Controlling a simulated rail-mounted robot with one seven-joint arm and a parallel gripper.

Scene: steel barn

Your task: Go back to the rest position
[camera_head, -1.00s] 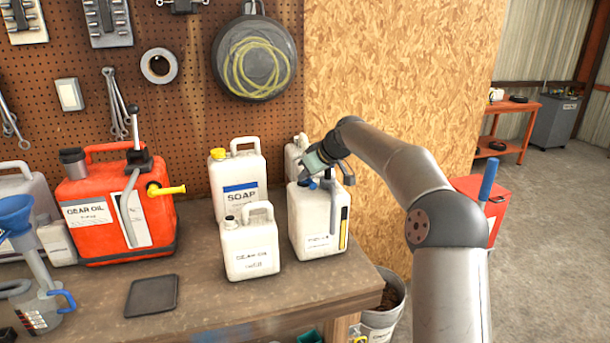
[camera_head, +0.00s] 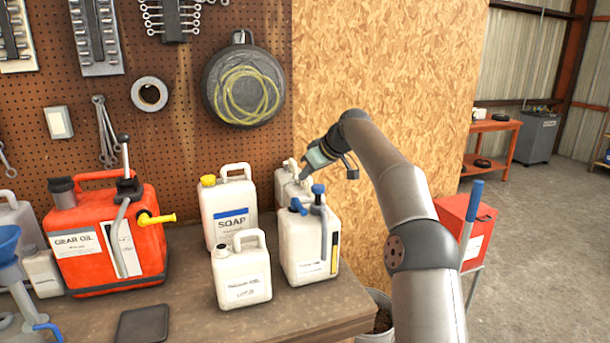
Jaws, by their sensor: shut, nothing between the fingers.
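My gripper (camera_head: 304,172) is above the back right of the workbench, beside the pegboard's right edge. It is shut and empty. It is just above and behind a white jug with a blue-topped pump (camera_head: 309,247), apart from the pump as far as I can see. Another white jug (camera_head: 287,188) stands behind that one and is partly hidden by it and by the gripper. My arm reaches in from the lower right, bent at the elbow.
A white soap jug (camera_head: 229,207) and a smaller white jug (camera_head: 241,277) stand left of the pump jug. A red gear oil can (camera_head: 105,238) is farther left. A dark pad (camera_head: 143,325) lies in front. A red box (camera_head: 465,232) stands right of the bench. Floor at right is open.

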